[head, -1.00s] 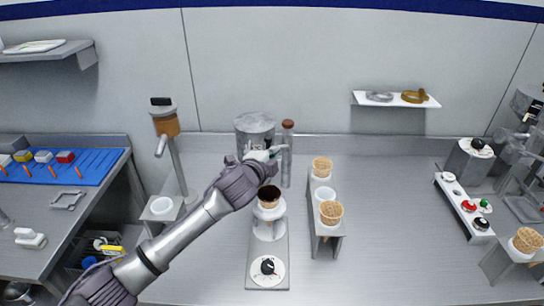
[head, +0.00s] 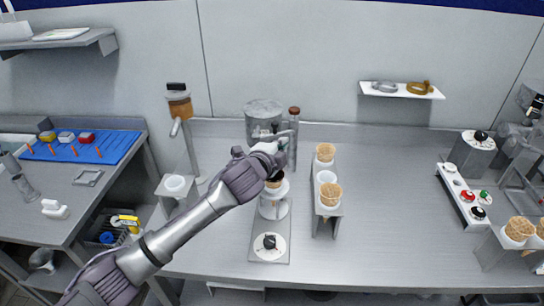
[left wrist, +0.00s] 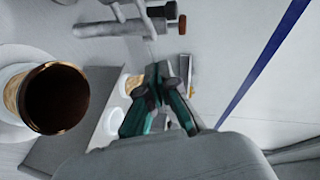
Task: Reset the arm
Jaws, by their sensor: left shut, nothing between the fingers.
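My left arm reaches in from the lower left in the head view, and its gripper (head: 282,141) is above the worktop, in front of the grey pot (head: 263,115) and beside a slim bottle with a brown cap (head: 293,135). In the left wrist view the dark green-tipped fingers (left wrist: 165,95) are closed together with nothing between them. A cup with dark brown contents (left wrist: 55,98) stands close at the left of that view; in the head view this cup (head: 273,182) sits on a white stand, partly hidden by my gripper. My right gripper does not show.
A rack holding waffle cones (head: 330,193) stands right of the stand. A base with a black knob (head: 269,243) lies in front. A post with a brown top (head: 180,100) rises at left. A panel with coloured knobs (head: 467,195) is at right; the worktop between is clear.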

